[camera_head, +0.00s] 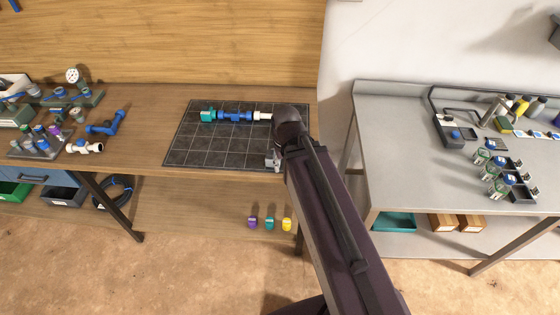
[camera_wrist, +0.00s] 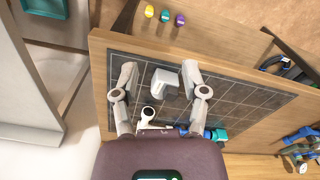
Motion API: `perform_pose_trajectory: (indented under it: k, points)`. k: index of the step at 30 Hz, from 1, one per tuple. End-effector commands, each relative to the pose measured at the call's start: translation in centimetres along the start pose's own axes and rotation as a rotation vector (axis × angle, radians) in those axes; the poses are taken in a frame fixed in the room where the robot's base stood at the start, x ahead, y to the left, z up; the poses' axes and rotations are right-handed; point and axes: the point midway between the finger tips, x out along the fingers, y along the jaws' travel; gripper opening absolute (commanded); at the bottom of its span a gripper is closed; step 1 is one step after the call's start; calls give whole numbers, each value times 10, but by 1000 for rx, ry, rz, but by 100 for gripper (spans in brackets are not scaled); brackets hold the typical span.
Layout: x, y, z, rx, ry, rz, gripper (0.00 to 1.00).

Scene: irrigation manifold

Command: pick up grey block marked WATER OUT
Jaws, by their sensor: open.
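The light grey block (camera_wrist: 163,84) is near the front of the dark gridded mat (camera_wrist: 235,94) in the wrist view, and no marking on it is readable. My gripper (camera_wrist: 160,72) is open, with one finger on each side of the block and a visible gap to both. In the head view my wrist and arm cover the mat's right end. A small grey shape (camera_head: 272,160) shows there beside the arm, and I cannot tell whether it is block or finger.
A pipe line with a teal end (camera_head: 207,115), blue valve (camera_head: 235,116) and white fitting (camera_head: 262,115) lies along the back of the mat. Fittings crowd the wooden bench's left end. A grey table (camera_head: 400,150) stands right, across a gap. The mat's front left is clear.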

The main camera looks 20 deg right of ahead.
Motion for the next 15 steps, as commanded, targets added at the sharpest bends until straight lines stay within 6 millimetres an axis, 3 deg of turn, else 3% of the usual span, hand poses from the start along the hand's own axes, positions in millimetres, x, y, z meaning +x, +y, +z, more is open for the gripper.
perform_pose_trajectory:
  k: [9, 13, 15]
  points:
    - [0, 0, 0, 0, 0, 0, 57]
    - [0, 0, -3, 5, 0, 0, 96]
    - [-1, 0, -10, 17, 0, 0, 100]
